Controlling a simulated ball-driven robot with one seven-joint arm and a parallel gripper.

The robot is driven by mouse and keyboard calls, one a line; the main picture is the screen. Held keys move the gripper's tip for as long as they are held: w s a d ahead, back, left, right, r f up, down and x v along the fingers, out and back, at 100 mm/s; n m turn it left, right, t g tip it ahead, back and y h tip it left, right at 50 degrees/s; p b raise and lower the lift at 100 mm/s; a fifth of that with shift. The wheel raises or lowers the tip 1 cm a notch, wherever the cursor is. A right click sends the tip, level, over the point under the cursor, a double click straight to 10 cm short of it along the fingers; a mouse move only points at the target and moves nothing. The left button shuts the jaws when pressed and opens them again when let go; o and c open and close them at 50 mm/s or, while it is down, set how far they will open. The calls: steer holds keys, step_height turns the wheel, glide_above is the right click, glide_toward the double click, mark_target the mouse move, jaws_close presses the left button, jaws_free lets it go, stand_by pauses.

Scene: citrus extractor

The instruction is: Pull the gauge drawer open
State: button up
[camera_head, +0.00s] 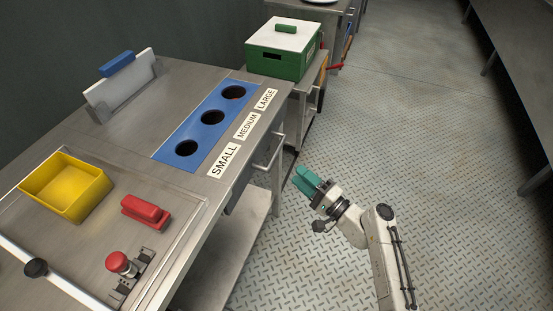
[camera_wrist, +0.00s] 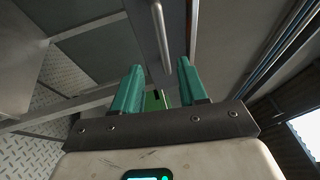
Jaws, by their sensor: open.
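The gauge drawer (camera_head: 244,189) is a grey metal front under the table edge, below the SMALL, MEDIUM and LARGE labels. It looks shut, with its front near the table side. Its bar handle (camera_head: 271,152) sticks out toward the aisle. My gripper (camera_head: 304,181) has teal fingers and is in the aisle, to the right of the handle and apart from it. In the wrist view my gripper (camera_wrist: 159,66) is open and empty. A pale bar, which looks like the handle (camera_wrist: 161,30), shows beyond and between the fingertips.
The blue panel (camera_head: 163,153) with three holes lies on the steel table. A yellow tray (camera_head: 62,206), a red block (camera_head: 146,212) and a red button (camera_head: 121,264) are at the near left. A green box (camera_head: 277,65) stands beyond. The aisle floor (camera_head: 400,120) is clear.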

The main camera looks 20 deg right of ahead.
mark_target(277, 151)
steer(key=x, duration=1.1)
steer(key=shift+w+d+r+p, duration=0.1)
steer(key=shift+d+r+p, duration=0.1)
steer(key=shift+d+p, duration=0.2)
jaws_close()
